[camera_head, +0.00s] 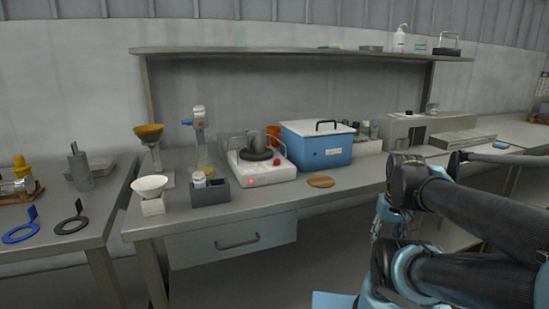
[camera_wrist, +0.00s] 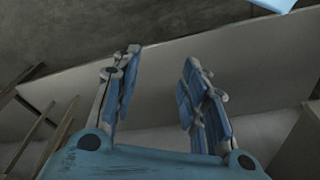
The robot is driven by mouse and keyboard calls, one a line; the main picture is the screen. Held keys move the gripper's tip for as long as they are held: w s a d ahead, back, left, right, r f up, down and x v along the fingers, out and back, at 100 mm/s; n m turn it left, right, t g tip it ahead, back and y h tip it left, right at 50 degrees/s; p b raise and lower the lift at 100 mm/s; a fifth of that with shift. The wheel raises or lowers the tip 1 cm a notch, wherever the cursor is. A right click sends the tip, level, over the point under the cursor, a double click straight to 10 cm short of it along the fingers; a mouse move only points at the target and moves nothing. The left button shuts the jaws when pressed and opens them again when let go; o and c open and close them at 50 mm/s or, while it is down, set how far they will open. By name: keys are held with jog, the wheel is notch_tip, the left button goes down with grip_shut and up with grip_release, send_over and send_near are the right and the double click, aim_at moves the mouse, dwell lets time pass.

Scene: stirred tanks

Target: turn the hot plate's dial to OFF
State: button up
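The hot plate (camera_head: 262,174) is a white unit on the bench, with a grey vessel (camera_head: 256,141) standing on it. A small red spot (camera_head: 251,181) shows on its front face. The dial and its setting are too small to make out. My gripper (camera_wrist: 156,100) shows in the wrist view with its two blue fingers apart and nothing between them. The wrist view shows grey surfaces beyond the fingers, and no hot plate. In the head view my arm is at the right, in front of the bench and well away from the hot plate; the fingers cannot be made out there.
A blue box (camera_head: 316,148) with a white lid stands right of the hot plate. A grey caddy (camera_head: 210,191) stands left of it, with a white bowl on a stand (camera_head: 150,192) further left. A brown disc (camera_head: 320,181) lies at front right. A shelf (camera_head: 300,51) runs above.

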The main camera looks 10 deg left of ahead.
jog(key=w+a+r+m, duration=0.1)
jog(key=w+a+r, duration=0.2)
jog(key=r, duration=0.3)
jog(key=w+a+r, duration=0.2)
jog(key=w+r, duration=0.1)
jog(key=r, duration=0.3)
notch_tip(320, 180, up, 24)
jog(key=m+g, duration=0.2)
jog(key=m, duration=0.1)
send_over(276, 159)
notch_tip(276, 159, down, 18)
jog(key=shift+w+r, duration=0.15)
grip_shut()
jog(key=shift+a, duration=0.2)
jog(key=shift+d, duration=0.1)
